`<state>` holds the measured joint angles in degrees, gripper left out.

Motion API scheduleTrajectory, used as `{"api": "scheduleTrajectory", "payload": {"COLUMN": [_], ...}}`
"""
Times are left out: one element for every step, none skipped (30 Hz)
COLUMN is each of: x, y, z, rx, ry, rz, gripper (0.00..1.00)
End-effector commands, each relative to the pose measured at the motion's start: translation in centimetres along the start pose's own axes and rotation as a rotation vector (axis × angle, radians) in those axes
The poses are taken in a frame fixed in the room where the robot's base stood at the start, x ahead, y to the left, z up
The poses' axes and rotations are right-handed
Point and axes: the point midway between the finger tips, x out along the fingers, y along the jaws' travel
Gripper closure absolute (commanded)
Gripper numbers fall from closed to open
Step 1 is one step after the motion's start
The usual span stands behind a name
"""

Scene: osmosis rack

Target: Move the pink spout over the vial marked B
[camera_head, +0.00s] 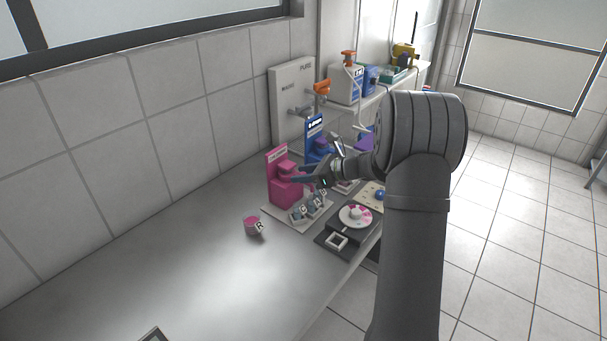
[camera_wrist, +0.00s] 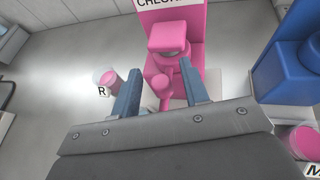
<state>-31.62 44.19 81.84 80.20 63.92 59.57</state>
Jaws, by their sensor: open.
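The pink dispenser (camera_head: 284,192) stands upright on a pale base plate, and it also fills the upper middle of the wrist view (camera_wrist: 176,28). Its pink spout (camera_wrist: 161,84) is a short arm with a rounded end, between the two blue fingers in the wrist view. My gripper (camera_wrist: 160,68) is open, with one finger on each side of the spout; contact cannot be told. In the head view my gripper (camera_head: 309,178) is at the dispenser's front. Several small labelled vials (camera_head: 308,208) stand in front of the dispenser. Their letters are too small to pick out B surely.
A pink-filled vial marked R (camera_head: 252,226) stands apart on the bench, left of the dispenser. A blue dispenser (camera_head: 316,142) stands behind. A dark device with a white round dish (camera_head: 355,215) is to the right. The bench front left is mostly clear.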

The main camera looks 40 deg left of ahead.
Motion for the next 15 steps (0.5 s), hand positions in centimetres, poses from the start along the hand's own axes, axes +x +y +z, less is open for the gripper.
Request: {"api": "scheduleTrajectory", "payload": {"x": [0.14,0.18,0.21,0.21,0.21,0.2,0.19,0.19,0.19,0.19,0.18,0.18,0.18,0.18,0.17], "y": [0.0,-0.01,-0.02,-0.02,-0.02,-0.02,-0.02,-0.02,-0.02,-0.02,-0.01,-0.01,-0.02,-0.01,-0.01], "z": [-0.01,-0.02,-0.02,-0.02,-0.02,-0.02,-0.02,-0.02,-0.03,-0.02,-0.02,-0.03,-0.03,-0.03,-0.03], "rx": [0.0,0.0,0.0,0.0,0.0,0.0,0.0,0.0,0.0,0.0,0.0,0.0,0.0,0.0,0.0], "ry": [0.0,0.0,0.0,0.0,0.0,0.0,0.0,0.0,0.0,0.0,0.0,0.0,0.0,0.0,0.0], "rz": [0.0,0.0,0.0,0.0,0.0,0.0,0.0,0.0,0.0,0.0,0.0,0.0,0.0,0.0,0.0], "gripper": [0.59,0.59,0.59,0.59,0.59,0.59,0.59,0.59,0.63,0.69,0.75,0.82,0.88,0.94,1.0]}}
